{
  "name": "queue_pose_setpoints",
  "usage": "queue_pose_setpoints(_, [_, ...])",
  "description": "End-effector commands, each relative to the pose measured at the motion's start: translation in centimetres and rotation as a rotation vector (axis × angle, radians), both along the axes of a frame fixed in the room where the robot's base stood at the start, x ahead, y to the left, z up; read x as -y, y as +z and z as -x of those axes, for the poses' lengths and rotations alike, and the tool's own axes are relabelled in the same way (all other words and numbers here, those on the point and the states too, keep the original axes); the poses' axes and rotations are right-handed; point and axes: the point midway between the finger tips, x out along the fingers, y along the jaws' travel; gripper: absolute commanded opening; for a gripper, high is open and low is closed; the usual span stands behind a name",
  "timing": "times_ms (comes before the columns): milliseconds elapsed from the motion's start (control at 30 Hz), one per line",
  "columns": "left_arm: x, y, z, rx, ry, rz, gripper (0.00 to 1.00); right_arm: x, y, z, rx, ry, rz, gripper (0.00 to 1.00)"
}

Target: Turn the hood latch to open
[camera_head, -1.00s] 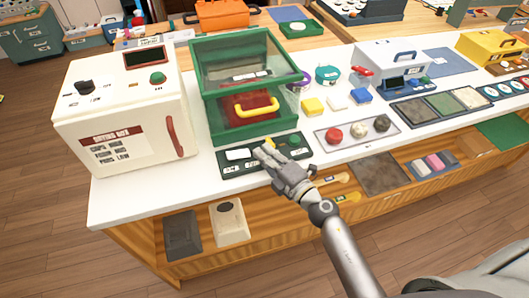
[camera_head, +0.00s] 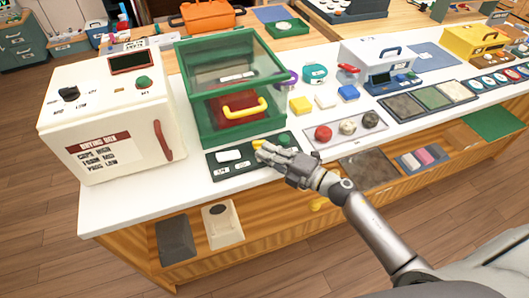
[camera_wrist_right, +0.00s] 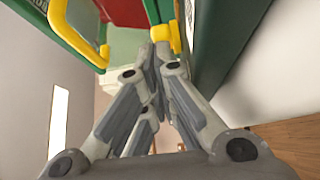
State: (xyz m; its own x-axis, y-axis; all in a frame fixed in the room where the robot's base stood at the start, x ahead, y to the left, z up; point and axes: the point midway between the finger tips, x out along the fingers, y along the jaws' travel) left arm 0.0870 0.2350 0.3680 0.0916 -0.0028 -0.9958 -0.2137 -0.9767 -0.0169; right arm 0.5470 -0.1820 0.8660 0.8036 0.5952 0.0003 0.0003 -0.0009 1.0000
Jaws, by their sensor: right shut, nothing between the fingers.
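The green-framed hood (camera_head: 192,118) with clear panels stands on the white counter. A yellow handle (camera_head: 246,106) is on its front, also in the right wrist view (camera_wrist_right: 82,38). The small yellow latch (camera_head: 257,143) is low on the hood's front edge, partly hidden by my right gripper (camera_head: 262,150). In the right wrist view the yellow latch (camera_wrist_right: 166,32) is just beyond the fingertips (camera_wrist_right: 157,50) of my right gripper. The fingers are shut and empty, at or very near the latch; contact is hard to tell. My left gripper is not seen.
A dark panel (camera_head: 228,170) with a white piece lies in front of the hood. A white drying box (camera_head: 110,115) stands to the left. A tray (camera_head: 311,141) with several round knobs lies to the right. Open shelves are under the counter edge.

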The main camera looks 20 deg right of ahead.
Motion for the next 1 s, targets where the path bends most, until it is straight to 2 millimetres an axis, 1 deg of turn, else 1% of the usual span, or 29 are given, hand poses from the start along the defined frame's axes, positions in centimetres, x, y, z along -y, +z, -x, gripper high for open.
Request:
queue_pose_setpoints(300, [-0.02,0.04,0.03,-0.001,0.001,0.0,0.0,0.47,-0.02,-0.12,0.0,-0.001,0.001,0.0])
queue_pose_setpoints(833, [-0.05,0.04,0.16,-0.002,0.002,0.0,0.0,0.47,-0.02,-0.1,0.001,0.0,0.001,0.0])
queue_pose_setpoints(933, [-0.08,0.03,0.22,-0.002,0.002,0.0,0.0,0.68,-0.06,0.2,-0.001,0.0,0.001,0.0])
queue_pose_setpoints(1000, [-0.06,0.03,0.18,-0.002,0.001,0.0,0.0,1.07,-0.12,0.79,-0.002,0.0,0.001,0.0])
